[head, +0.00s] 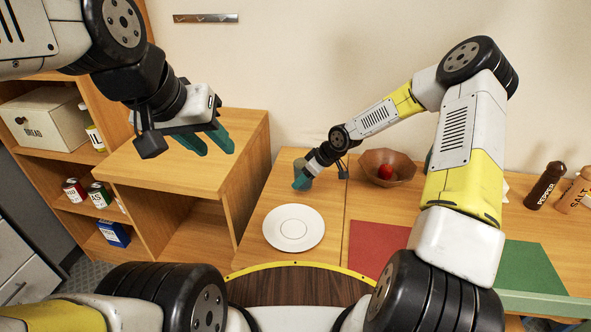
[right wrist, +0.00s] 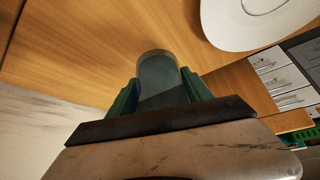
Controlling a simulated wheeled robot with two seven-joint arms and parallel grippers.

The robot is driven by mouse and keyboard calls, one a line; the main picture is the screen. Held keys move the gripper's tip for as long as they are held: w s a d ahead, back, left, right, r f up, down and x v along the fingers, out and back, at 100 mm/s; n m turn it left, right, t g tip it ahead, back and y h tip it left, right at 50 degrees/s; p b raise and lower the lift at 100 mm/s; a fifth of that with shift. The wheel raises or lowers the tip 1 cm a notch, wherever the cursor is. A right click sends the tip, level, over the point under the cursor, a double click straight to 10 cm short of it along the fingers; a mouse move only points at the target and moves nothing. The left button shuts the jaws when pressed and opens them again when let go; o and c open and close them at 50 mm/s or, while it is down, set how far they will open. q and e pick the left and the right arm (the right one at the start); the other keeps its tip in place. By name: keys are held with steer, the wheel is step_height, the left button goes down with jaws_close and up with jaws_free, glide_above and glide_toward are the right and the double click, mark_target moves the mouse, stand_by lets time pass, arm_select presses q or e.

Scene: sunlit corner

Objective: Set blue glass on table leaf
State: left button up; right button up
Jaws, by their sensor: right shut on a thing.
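The blue glass (right wrist: 158,72) looks grey-blue and clear in the right wrist view, between the green fingers of my right gripper (right wrist: 160,92). In the head view the glass (head: 302,167) is partly covered by my right gripper (head: 302,180), which is shut on it over the table leaf (head: 334,212), left of the seam. I cannot tell whether its base touches the wood. A white plate (head: 293,228) lies on the leaf in front of it. My left gripper (head: 218,150) is open and empty, in the air above the wooden shelf unit.
A wooden bowl (head: 388,166) with a red fruit (head: 386,172) stands right of the seam. A red mat (head: 377,246), a green mat (head: 528,268) and a pepper mill (head: 545,186) are further right. The shelf unit (head: 185,165) borders the leaf's left side.

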steer(key=a, duration=0.1)
steer(key=w+a, duration=0.1)
steer(key=a, duration=0.1)
steer(key=shift+w+f, duration=0.2)
step_height(320, 180, down, 4)
steer(key=shift+r, duration=0.25)
steer(key=o, duration=1.6)
